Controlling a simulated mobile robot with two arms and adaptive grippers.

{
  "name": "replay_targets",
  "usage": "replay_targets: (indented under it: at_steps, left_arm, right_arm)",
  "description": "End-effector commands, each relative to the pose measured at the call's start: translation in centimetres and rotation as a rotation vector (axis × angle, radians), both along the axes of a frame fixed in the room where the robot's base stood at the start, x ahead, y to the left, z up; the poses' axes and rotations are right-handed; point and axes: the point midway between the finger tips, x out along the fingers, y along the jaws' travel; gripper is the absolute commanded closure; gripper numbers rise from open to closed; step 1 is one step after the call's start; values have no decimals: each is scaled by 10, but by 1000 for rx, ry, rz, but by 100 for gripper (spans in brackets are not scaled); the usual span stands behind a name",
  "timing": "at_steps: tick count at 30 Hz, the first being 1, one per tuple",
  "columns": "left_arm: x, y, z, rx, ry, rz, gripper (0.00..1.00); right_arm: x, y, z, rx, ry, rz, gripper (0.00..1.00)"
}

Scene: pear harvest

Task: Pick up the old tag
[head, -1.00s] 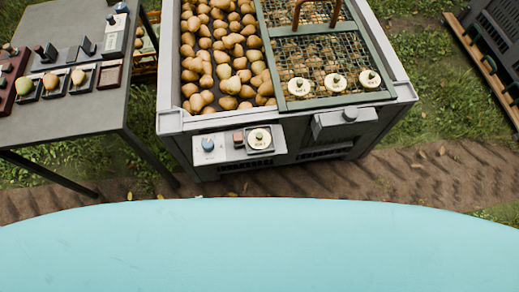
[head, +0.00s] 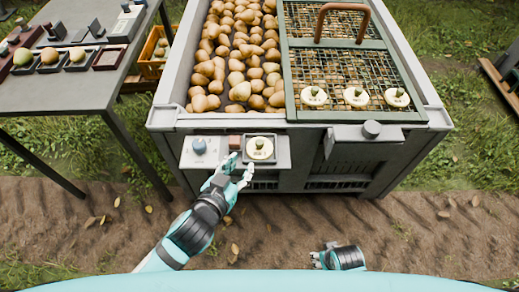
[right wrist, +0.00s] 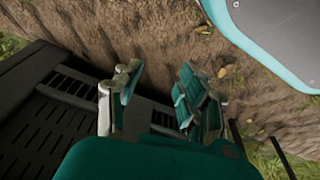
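A round cream tag (head: 260,148) with a small knob lies in a dark square tray on the small shelf at the front of the pear bin. Three similar round tags, one of them the middle tag (head: 355,96), sit in a row on the mesh lid's front edge; I cannot tell from their looks which is old. My left gripper (head: 238,170) is open and empty, just below and left of the tag in the tray, apart from it. My right gripper (head: 318,257) is low near my body, away from the tags. In the right wrist view its fingers (right wrist: 160,98) stand apart with nothing between them.
The grey bin (head: 163,118) holds many pears; a mesh lid with a brown handle (head: 322,20) covers its right half. A grey table (head: 60,97) stands left.

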Motion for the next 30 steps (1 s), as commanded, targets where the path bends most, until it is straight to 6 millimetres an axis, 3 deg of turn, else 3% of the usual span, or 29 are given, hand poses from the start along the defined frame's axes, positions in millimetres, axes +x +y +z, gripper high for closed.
replay_targets:
  at_steps: [3, 9, 15, 24, 30]
  left_arm:
    - [24, -10, -12, 0, -2, 0, 68]
    - [50, -21, -24, -1, 0, -1, 68]
    - [60, -26, -29, 0, 1, 0, 68]
    - [93, -42, -47, 0, 0, -1, 68]
    - [99, -45, -48, 0, 2, -1, 68]
  right_arm:
    - [6, 1, 12, 1, -11, -1, 60]
    - [11, 1, 31, 1, -19, -3, 60]
    - [13, 1, 40, 1, -24, -4, 60]
    - [19, 1, 77, 3, -45, -8, 60]
    - [19, 1, 84, 4, -47, -8, 60]
